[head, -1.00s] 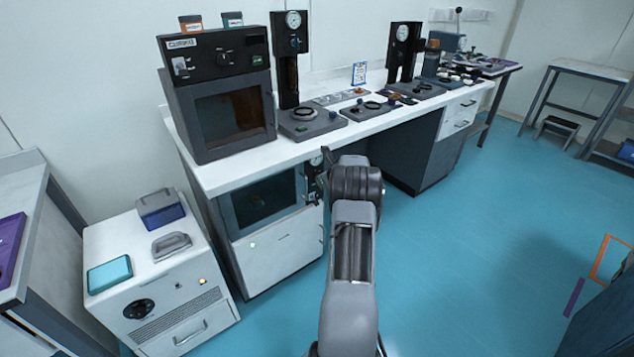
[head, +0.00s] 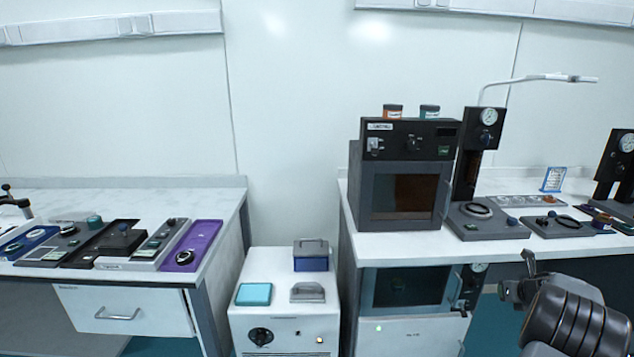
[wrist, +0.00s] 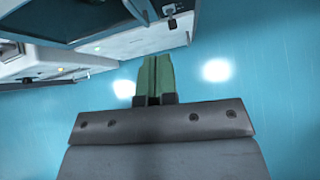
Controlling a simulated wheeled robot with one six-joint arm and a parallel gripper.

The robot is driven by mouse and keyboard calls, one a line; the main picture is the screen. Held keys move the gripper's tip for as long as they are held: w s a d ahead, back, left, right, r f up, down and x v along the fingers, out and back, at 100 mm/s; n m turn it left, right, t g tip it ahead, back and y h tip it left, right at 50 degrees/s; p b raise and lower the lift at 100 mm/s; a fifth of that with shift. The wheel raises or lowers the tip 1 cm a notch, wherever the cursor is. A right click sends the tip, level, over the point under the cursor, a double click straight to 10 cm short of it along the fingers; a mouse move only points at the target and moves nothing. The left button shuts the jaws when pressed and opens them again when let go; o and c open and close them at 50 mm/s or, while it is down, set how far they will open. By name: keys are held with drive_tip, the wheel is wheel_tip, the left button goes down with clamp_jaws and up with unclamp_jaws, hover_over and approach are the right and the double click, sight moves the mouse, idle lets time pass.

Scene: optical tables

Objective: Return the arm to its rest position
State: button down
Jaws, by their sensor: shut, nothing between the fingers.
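My gripper (wrist: 153,80) shows in the wrist view with its two green fingers closed together and nothing between them. The wrist view shows open blue floor beyond the fingers, with the white fronts of furniture at the upper left. In the head view, part of my arm shows at the lower right, in front of the right bench; the fingers cannot be made out there.
A dark oven (head: 405,190) and gauge stands sit on the right bench (head: 420,243). A white cabinet (head: 285,322) with small boxes stands between the benches. The left bench (head: 215,205) holds several devices and a purple tray (head: 192,246). Blue floor (wrist: 250,120) is clear.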

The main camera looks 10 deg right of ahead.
drive_tip(key=s+d+r+m+g+h+p, duration=0.1)
drive_tip(key=s+m+h, duration=0.15)
drive_tip(key=m, duration=0.55)
drive_tip(key=s+d+m+g+h, duration=0.15)
drive_tip(key=m+h, duration=0.25)
drive_tip(key=m, duration=0.4)
drive_tip(key=s+a+r+m+g+p, duration=0.25)
drive_tip(key=a+r+m, duration=0.25)
drive_tip(key=a+m, duration=0.3)
drive_tip(key=s+a+r+m+y+p, duration=0.2)
drive_tip(key=s+a+r+m+p, duration=0.1)
drive_tip(key=a, duration=1)
drive_tip(key=s+a+r+m+y+p, duration=0.3)
drive_tip(key=s+a+r, duration=0.2)
drive_tip(key=a, duration=0.9)
drive_tip(key=s+a+r+m+g+y+p, duration=0.1)
drive_tip(key=s+a+r+m+y+p, duration=0.2)
drive_tip(key=a+r, duration=0.4)
drive_tip(key=s+a, duration=0.1)
drive_tip(key=a, duration=0.5)
drive_tip(key=shift+s+a+r, duration=0.2)
drive_tip(key=shift+s+a, duration=0.05)
drive_tip(key=shift+s, duration=0.05)
